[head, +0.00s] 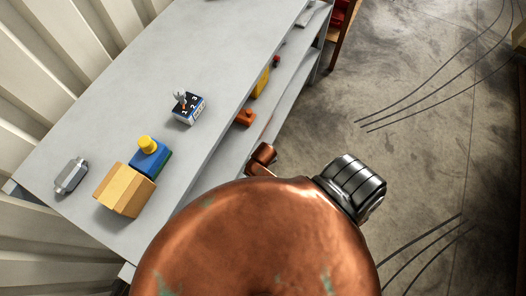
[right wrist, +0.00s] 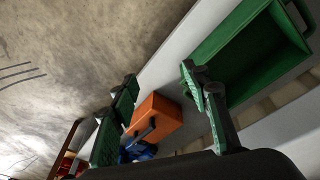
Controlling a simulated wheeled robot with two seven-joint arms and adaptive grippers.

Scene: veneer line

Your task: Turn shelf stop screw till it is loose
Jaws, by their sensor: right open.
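I cannot pick out a shelf stop screw for certain in either view. In the head view, a blue block with a yellow round knob (head: 147,144) sits on the grey table (head: 235,55). Farther back stands a small box marked with numbers (head: 188,109), with a grey lever on top. My right gripper (right wrist: 158,75) is open in the right wrist view, its two green-padded fingers wide apart. An orange box (right wrist: 156,120) shows beyond and between the fingers, with a blue object (right wrist: 137,150) beside it. Nothing is seen held. My left gripper is not in view.
A tan box (head: 124,190) and a grey metal piece (head: 71,176) lie at the table's near left. A lower shelf along the right side holds an orange item (head: 245,117) and a yellow one (head: 261,83). A green bin (right wrist: 250,55) shows at upper right. The floor is open.

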